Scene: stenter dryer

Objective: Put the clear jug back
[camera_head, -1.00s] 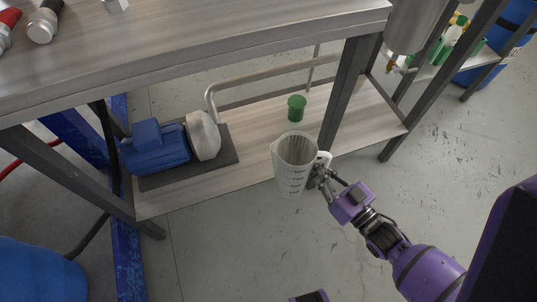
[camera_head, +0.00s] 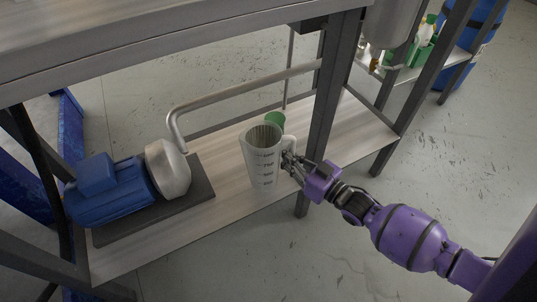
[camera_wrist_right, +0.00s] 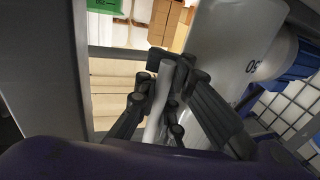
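The clear jug (camera_head: 262,158), a translucent measuring jug with dark graduation marks, is upright at the lower shelf (camera_head: 222,215) in the head view. Whether its base touches the shelf or hangs just above it, I cannot tell. My right gripper (camera_head: 290,164) is shut on the jug's handle at its right side. In the right wrist view the fingers close around the pale handle (camera_wrist_right: 158,105), with the jug's white wall (camera_wrist_right: 228,45) beside it. My left gripper is not in view.
A green cup (camera_head: 275,118) stands behind the jug, partly hidden by it. A blue motor pump (camera_head: 110,188) sits on a dark plate to the left. A pipe (camera_head: 240,92) runs behind. A table leg (camera_head: 322,110) stands close right of the jug. The tabletop overhangs above.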

